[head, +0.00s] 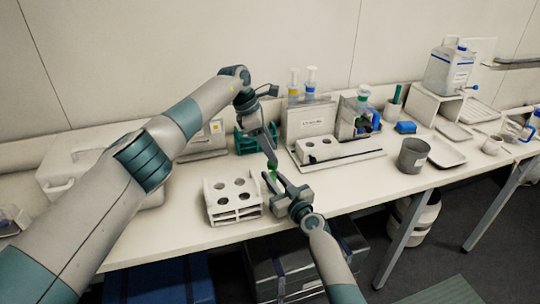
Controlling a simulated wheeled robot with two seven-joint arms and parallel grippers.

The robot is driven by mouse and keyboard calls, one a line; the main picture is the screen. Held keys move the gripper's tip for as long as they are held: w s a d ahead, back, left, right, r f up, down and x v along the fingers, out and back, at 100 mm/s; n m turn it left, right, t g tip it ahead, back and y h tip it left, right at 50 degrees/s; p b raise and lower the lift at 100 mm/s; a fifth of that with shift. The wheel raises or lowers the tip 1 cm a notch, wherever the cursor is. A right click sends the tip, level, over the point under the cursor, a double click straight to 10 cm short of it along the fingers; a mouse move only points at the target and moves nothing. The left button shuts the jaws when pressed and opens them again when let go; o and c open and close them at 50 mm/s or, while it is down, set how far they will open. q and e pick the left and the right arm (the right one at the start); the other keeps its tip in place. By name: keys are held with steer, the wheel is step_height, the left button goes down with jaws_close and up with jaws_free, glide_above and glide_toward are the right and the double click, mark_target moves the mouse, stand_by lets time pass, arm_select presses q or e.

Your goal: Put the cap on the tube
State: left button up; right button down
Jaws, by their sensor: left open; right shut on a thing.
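A small green cap (272,164) shows between my two grippers, just right of the white tube rack. My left gripper (271,158) comes down from above with its fingertips at the cap. It is open, and I cannot tell whether it touches the cap. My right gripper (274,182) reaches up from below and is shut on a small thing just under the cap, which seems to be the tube. The tube is mostly hidden by the fingers. I cannot tell whether the cap is seated on it.
The white rack (233,215) with round holes stands close on the left. A second white rack (320,150) sits on a tray behind. The front edge of the table is close below my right gripper.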

arm_select(q)
steer(key=shift+r, duration=0.6)
steer(key=shift+o, duration=0.7)
steer(key=o, duration=0.4)
steer(key=v, duration=1.2)
arm_select(e)
steer(key=c, duration=1.5)
jaws_free()
steer(key=shift+o, duration=0.2)
